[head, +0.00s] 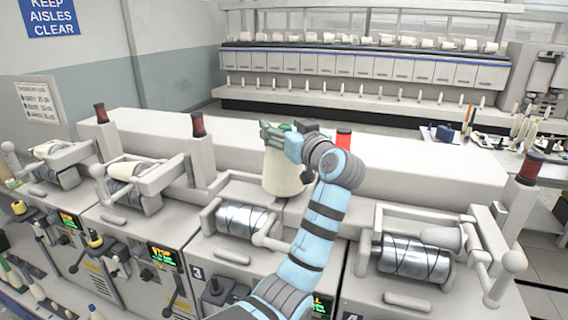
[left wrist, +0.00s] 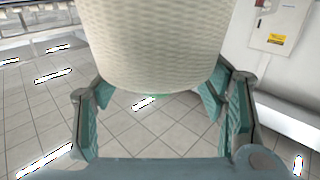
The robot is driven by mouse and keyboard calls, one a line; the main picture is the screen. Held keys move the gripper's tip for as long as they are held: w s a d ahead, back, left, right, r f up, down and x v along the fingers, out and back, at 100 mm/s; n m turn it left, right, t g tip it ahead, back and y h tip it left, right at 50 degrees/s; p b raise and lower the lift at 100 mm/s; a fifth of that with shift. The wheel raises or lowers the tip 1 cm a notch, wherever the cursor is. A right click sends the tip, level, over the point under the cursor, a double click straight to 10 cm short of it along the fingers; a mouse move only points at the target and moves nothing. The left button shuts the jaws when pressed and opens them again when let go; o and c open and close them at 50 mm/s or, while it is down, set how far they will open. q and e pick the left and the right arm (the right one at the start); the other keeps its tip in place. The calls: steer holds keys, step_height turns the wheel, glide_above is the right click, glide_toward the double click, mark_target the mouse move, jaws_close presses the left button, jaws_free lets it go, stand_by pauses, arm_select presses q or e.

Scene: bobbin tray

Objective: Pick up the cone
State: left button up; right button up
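A large cream cone (head: 284,172) stands about upright in the head view, behind the bare metal drum of the machine marked 3. My left gripper (head: 287,139) is at the cone's upper part, and my arm's wrist covers its right side. In the left wrist view the cone's ribbed yarn (left wrist: 155,45) fills the upper middle. The left gripper's teal fingers (left wrist: 160,110) stand wide apart on either side of it, their tips against its edges. I cannot tell whether the cone's base touches the machine. My right gripper is not in view.
Metal drums (head: 241,220) and (head: 412,258) with handles and levers line the front. A pale raised ledge (head: 240,140) runs behind them, with dark red bobbins (head: 198,125) on posts and a red one (head: 343,139). A cluttered table (head: 500,160) is at right.

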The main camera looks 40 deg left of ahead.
arm_select(q)
steer(key=shift+s+a+r, duration=0.1)
steer(key=shift+s+r, duration=0.05)
steer(key=shift+s, duration=0.25)
steer(key=c, duration=1)
steer(key=shift+c, duration=1.4)
steer(key=shift+w, duration=0.1)
jaws_close()
steer(key=shift+r, duration=0.1)
